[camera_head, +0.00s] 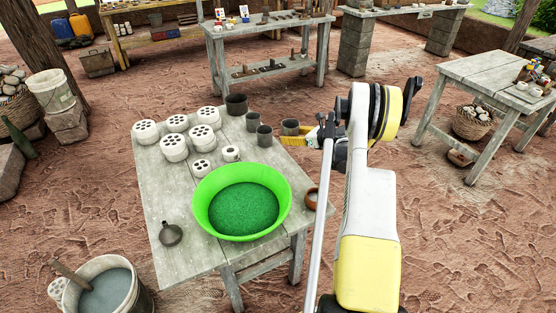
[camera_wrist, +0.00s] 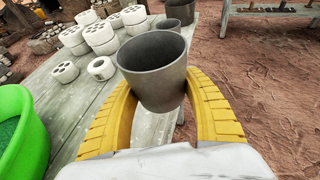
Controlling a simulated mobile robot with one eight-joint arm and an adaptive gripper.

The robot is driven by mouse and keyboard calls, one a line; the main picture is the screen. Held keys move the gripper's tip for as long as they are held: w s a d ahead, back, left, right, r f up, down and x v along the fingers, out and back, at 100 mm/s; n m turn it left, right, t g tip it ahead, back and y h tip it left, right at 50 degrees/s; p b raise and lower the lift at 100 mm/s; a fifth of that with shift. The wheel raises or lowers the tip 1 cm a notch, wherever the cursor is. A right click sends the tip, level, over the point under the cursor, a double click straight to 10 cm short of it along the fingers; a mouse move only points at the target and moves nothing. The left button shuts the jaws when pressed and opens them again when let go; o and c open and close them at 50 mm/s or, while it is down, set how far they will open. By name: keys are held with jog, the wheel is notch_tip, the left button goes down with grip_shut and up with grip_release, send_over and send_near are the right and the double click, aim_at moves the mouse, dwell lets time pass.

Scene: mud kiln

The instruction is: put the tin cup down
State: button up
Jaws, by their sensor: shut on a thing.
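My gripper (camera_wrist: 165,105) is shut on a dark grey tin cup (camera_wrist: 153,72), with its yellow fingers on either side of the cup. The cup is upright.
A green basin (camera_head: 205,215) of green grains fills the table's front middle. Several white perforated blocks (camera_head: 174,147) stand at the back left, with a dark pot (camera_head: 236,104) near the back edge. A brown ring-like item (camera_head: 311,198) is at the right edge.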

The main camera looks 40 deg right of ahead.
jog(key=b, duration=0.2)
send_over(276, 158)
notch_tip(276, 158, down, 4)
jog(key=shift+f, duration=0.1)
jog(key=shift+a+f+b, duration=0.1)
jog(key=shift+f+b, duration=0.95)
jog(key=shift+f, duration=0.75)
jog(key=shift+f, duration=0.1)
jog(key=shift+f, duration=0.1)
jog(key=o, duration=1.2)
jog(key=shift+o, duration=0.2)
